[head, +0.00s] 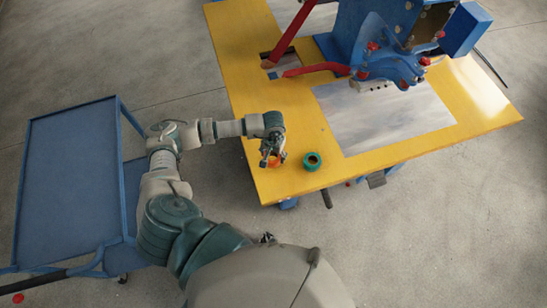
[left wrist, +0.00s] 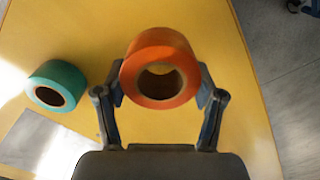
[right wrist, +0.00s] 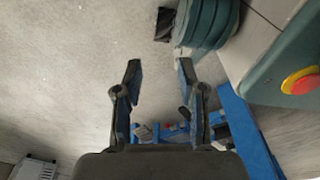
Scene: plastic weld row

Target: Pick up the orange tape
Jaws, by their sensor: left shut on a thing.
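The orange tape (head: 279,160) is a roll near the front left corner of the yellow table top, partly covered by my left gripper (head: 270,157) in the head view. In the left wrist view the orange tape (left wrist: 160,68) sits between the two fingers of my left gripper (left wrist: 161,82), with one finger against each side. Whether it is clear of the table is hard to tell. My right gripper (right wrist: 158,68) is open and empty over the grey floor in the right wrist view.
A green tape roll (head: 312,161) stands just right of the orange one; it also shows in the left wrist view (left wrist: 56,86). A blue machine with red handles (head: 375,50) stands on the far part of the yellow table (head: 235,60). A blue cart (head: 68,165) is at left.

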